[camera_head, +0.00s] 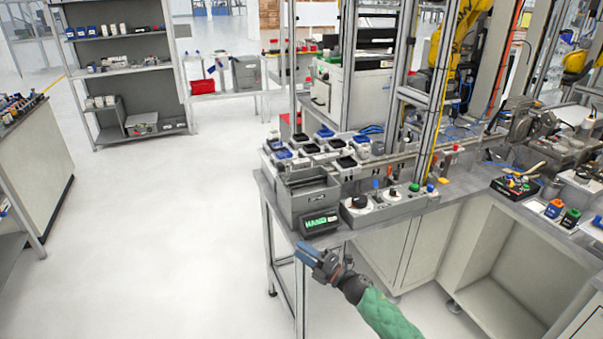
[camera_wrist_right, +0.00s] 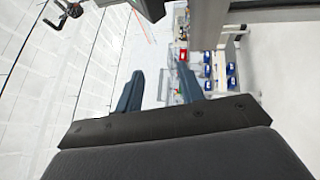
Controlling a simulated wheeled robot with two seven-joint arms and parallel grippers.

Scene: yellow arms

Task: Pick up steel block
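My right gripper (camera_head: 309,254), with blue-grey fingers, hangs in front of the workbench's near left corner, below the bench top. In the right wrist view its two fingers (camera_wrist_right: 158,88) stand apart with nothing held between them. I cannot pick out a steel block for certain. Several small blocks with black, blue and white tops (camera_head: 320,150) stand in rows on the bench behind a grey bin, but they are too small to tell their material. My left gripper is not in view.
The grey open bin (camera_head: 309,202) and a green-lit display (camera_head: 319,222) stand at the workbench's (camera_head: 445,200) left corner. A panel with round knobs (camera_head: 375,208) is right of them. Metal uprights (camera_head: 345,70) rise behind. A shelf rack (camera_head: 120,75) stands far left; the floor between is clear.

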